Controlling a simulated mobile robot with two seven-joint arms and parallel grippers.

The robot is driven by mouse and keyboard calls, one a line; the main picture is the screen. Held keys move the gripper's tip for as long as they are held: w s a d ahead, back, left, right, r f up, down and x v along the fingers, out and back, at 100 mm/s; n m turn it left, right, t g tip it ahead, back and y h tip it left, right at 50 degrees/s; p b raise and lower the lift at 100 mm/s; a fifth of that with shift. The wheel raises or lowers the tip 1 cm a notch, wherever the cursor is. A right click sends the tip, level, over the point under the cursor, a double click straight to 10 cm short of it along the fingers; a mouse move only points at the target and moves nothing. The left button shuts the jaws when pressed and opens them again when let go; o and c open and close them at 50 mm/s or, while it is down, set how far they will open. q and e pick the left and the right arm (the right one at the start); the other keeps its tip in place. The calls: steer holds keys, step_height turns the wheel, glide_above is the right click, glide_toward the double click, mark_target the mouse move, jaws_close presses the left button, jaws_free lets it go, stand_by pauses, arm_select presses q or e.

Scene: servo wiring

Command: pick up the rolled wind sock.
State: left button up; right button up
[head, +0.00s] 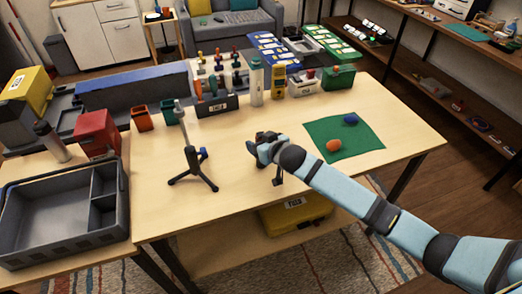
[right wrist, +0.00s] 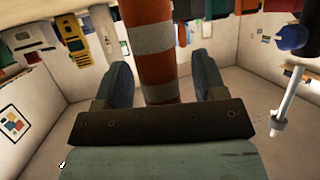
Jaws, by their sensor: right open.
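The rolled wind sock (right wrist: 150,37) is an orange roll with white bands. It shows large in the right wrist view, running from the top edge down between the two fingers of my right gripper (right wrist: 161,72). The fingers are open, with a visible gap on each side of the roll. Its lower end is hidden by the gripper's body. In the head view my right gripper (head: 262,150) is above the middle of the wooden table, right of a tripod stand (head: 192,158). I cannot make out the wind sock in the head view. My left gripper is not in view.
A green mat (head: 358,142) with an orange and a blue item lies right of my gripper. A tool holder (head: 217,105), a white bottle (head: 256,82) and a yellow meter (head: 278,80) stand behind. A grey divided tray (head: 60,245) is at the left. The table's front is clear.

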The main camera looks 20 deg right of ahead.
steer(key=shift+c, duration=0.4)
steer(key=c, duration=0.9)
